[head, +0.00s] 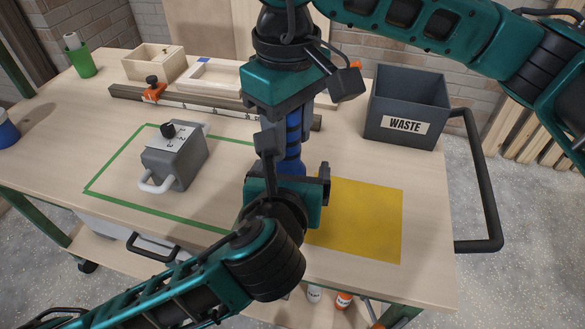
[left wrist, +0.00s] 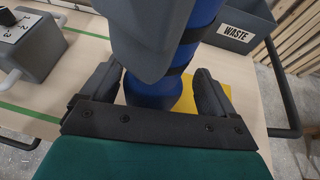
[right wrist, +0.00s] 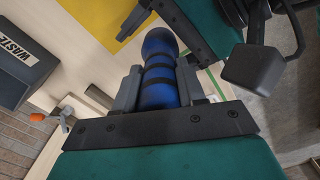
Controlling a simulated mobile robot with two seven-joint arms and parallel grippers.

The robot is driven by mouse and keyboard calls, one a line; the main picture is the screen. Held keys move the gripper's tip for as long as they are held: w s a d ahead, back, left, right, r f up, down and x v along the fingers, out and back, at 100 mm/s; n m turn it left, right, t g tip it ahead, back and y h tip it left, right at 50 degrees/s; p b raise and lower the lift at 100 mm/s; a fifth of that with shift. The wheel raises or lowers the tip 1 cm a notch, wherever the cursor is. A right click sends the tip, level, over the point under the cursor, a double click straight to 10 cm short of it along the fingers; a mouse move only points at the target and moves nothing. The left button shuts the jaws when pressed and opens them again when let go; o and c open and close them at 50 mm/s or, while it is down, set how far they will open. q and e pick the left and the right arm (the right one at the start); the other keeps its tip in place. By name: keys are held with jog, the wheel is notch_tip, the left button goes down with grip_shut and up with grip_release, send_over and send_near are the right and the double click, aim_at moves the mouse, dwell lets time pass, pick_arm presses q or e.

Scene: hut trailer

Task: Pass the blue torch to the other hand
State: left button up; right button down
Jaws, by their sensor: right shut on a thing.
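The blue torch (head: 293,135) has dark bands and stands upright in the air above the table. My right gripper (head: 285,120) reaches down from above and is shut on the torch; the right wrist view shows the torch (right wrist: 158,88) between its fingers. My left gripper (head: 294,172) is below the right one, its fingers on both sides of the lower torch. In the left wrist view the torch (left wrist: 150,92) is between those fingers, with gaps on both sides, so the left gripper is open around it. The grippers hide much of the torch.
A yellow mat (head: 362,220) lies to the right on the table. A grey waste bin (head: 385,135) stands behind it. A grey box with a handle (head: 175,160) sits inside a green outline. Wooden trays (head: 150,65), a clamped rail (head: 215,105) and a green cup (head: 82,62) are at the back left.

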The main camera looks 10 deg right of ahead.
pick_arm(q)
jog(key=shift+s+d, duration=0.1)
jog(key=shift+d, duration=0.05)
jog(key=c, duration=1.1)
pick_arm(e)
jog(key=shift+a, duration=0.1)
pick_arm(q)
jog(key=shift+r, duration=0.1)
jog(key=shift+c, duration=0.8)
pick_arm(e)
jog(key=c, duration=0.9)
grip_release()
jog(key=shift+c, duration=0.2)
jog(key=o, duration=0.4)
jog(key=shift+c, duration=0.2)
notch_tip(320, 180, up, 12)
jog(key=shift+r, duration=0.1)
